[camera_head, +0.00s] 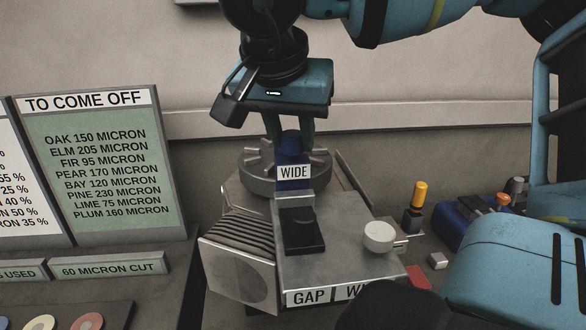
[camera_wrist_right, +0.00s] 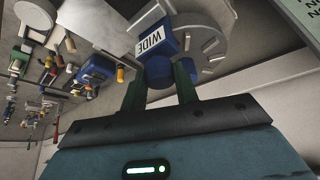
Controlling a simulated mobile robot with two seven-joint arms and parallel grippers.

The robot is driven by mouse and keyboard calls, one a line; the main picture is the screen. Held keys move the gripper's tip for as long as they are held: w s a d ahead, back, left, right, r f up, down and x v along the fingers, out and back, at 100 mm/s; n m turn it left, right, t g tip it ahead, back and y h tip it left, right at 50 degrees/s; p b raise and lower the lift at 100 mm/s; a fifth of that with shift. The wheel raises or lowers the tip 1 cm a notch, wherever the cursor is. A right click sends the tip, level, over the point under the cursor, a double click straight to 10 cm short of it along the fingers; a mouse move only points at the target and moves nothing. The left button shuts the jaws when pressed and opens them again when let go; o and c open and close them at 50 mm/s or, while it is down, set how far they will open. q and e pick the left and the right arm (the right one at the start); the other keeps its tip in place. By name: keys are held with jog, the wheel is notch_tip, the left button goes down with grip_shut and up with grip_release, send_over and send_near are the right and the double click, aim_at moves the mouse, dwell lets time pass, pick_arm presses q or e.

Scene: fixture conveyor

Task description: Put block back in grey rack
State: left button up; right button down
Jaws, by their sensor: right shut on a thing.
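A blue block with a white WIDE label (camera_head: 293,184) is between the fingers of my right gripper (camera_head: 290,143), which is shut on it. The block is over the grey machine (camera_head: 345,245), in front of its round slotted disc (camera_head: 258,182); I cannot tell whether it touches the machine. In the right wrist view the block (camera_wrist_right: 158,66) shows at the fingertips (camera_wrist_right: 160,82), with the disc (camera_wrist_right: 208,40) beside it. No grey rack can be told for sure. My left gripper is not in view.
The machine bears a black block (camera_head: 301,230), a round pale knob (camera_head: 378,236) and a partly hidden GAP label (camera_head: 308,296). A green TO COME OFF board (camera_head: 95,225) stands at left.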

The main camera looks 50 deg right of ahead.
jog(key=shift+r, duration=0.15)
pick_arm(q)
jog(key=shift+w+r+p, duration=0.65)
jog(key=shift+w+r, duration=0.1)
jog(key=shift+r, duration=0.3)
pick_arm(e)
jog(key=shift+r, duration=1.8)
